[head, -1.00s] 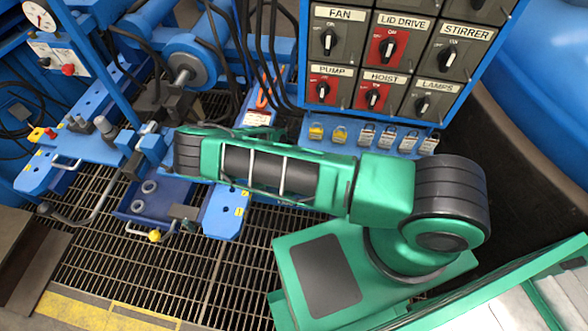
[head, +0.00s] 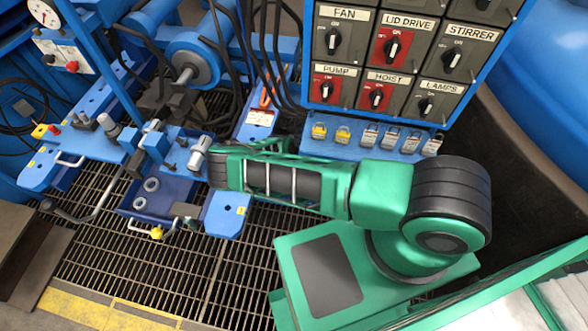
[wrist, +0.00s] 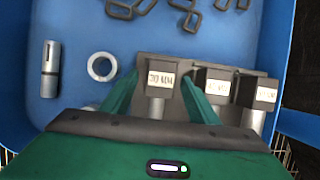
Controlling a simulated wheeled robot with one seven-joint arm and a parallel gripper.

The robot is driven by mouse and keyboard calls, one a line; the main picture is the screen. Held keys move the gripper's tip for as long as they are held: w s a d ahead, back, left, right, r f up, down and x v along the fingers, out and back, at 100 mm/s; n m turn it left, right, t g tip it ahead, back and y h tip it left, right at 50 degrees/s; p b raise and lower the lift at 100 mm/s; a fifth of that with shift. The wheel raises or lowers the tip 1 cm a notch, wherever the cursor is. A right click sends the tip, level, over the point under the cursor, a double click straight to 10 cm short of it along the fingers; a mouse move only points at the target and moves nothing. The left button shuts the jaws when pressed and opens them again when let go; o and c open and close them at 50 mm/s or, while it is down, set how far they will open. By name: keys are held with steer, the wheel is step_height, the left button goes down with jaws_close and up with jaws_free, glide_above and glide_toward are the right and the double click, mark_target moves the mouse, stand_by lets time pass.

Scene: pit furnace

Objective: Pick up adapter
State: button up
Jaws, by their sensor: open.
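In the wrist view my gripper (wrist: 158,88) is open, with its two green fingers pointing up the picture. A dark block with a pale label and a light cylinder below it (wrist: 160,78) shows between the fingers. I cannot tell whether the fingers touch it. Two similar labelled pieces stand to its right, one in the middle (wrist: 217,87) and one at the end (wrist: 263,96), on a grey holder. The labels are too blurred to read, and I cannot tell which piece is the adapter. In the head view my fingers are hidden behind my arm.
The wrist view shows a blue tray (wrist: 75,25) with a metal ring (wrist: 102,67), a grey cylinder (wrist: 50,70) and several dark links (wrist: 185,10). In the head view, a switch panel (head: 390,55) and several padlocks (head: 365,136) stand behind my arm.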

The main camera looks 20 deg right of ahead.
jaws_close()
steer(key=shift+w, duration=0.1)
steer(key=shift+r, duration=0.5)
step_height(320, 180, up, 6)
steer(key=shift+r, duration=0.1)
steer(key=s, duration=1.8)
